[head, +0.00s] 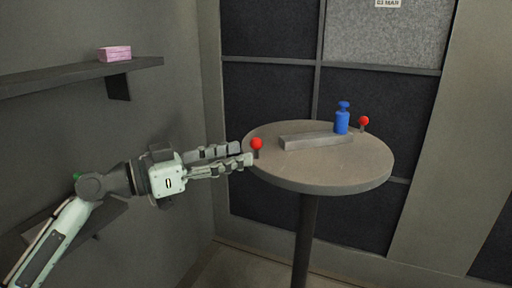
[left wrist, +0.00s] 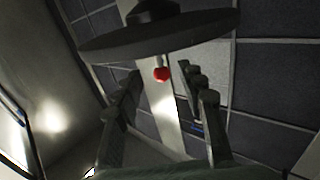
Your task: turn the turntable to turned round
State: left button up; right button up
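The turntable (head: 350,168) is a round grey-brown top on a dark post. A red ball knob (head: 257,144) on a short stem stands at its left edge, and a second red knob (head: 363,121) stands at the far right edge. My left gripper (head: 244,154) is at the left edge, its fingertips close to the near knob. In the left wrist view my left gripper (left wrist: 160,88) is open, and the red knob (left wrist: 161,74) shows in the gap between its fingers, beside the dark disc (left wrist: 150,35). I cannot tell whether they touch. My right gripper is not in view.
A wall shelf (head: 70,77) at the left holds a pink box (head: 115,54). Dark wall panels (head: 270,100) stand behind. The turntable's front area is bare.

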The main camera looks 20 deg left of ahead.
aim_at(256, 149)
pick_arm(q)
jog(key=p+x, duration=0.1)
jog(key=x, duration=0.3)
jog(key=shift+w+r, duration=0.1)
jog(key=shift+r, duration=0.05)
jog(key=shift+w+d+f, duration=0.2)
jog(key=shift+w+d, duration=0.2)
jog(key=shift+d, duration=0.05)
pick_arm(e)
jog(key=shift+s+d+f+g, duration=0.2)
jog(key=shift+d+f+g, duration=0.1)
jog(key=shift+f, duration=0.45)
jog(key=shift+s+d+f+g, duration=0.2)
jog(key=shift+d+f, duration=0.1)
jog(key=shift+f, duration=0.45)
pick_arm(q)
grip_shut()
